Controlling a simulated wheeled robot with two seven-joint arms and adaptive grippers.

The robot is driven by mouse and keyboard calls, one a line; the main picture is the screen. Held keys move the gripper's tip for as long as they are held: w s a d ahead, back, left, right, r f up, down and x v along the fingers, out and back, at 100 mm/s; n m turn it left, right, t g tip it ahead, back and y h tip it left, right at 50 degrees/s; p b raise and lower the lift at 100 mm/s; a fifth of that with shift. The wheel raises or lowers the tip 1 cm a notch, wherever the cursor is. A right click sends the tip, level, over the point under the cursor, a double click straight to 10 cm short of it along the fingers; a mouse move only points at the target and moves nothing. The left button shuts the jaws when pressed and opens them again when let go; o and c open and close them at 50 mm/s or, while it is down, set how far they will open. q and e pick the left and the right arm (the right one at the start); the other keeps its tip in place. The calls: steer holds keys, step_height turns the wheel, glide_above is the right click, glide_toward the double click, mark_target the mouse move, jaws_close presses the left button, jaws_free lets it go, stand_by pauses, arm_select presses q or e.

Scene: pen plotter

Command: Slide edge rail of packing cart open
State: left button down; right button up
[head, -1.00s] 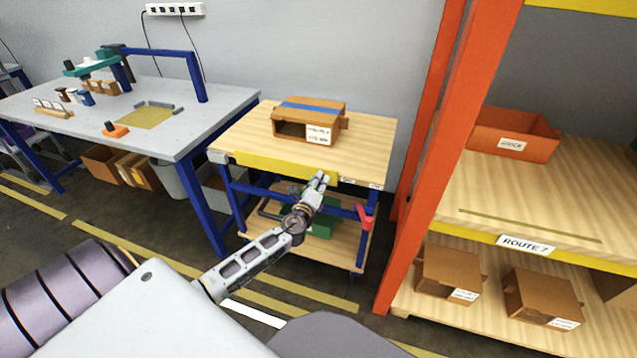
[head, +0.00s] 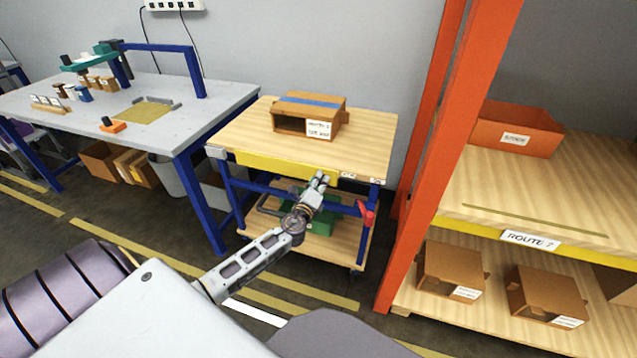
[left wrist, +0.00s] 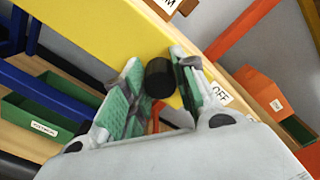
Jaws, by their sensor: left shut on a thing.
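The packing cart (head: 375,135) has a wooden top, and a yellow edge rail (head: 275,164) runs along its front edge. My left gripper (head: 322,178) is at the rail's right part. In the left wrist view, the rail (left wrist: 95,30) crosses the upper left, and my left gripper (left wrist: 156,62) is shut on a black knob (left wrist: 159,80) at the rail. An "OFF" label (left wrist: 219,94) sits just right of the fingers. The knob is hidden behind the gripper in the head view. My right gripper is out of view.
An open cardboard box (head: 310,116) stands on the cart top. A red part (head: 366,212) sits at the cart's right side, below the top. An orange rack post (head: 430,150) stands close on the right, and a grey workbench (head: 200,120) on the left.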

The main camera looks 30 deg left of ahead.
arm_select(q)
steer(key=c, duration=1.1)
jaws_free()
steer(key=shift+s, duration=0.2)
steer(key=v, duration=1.1)
steer(key=shift+s, duration=0.3)
stand_by(0.3)
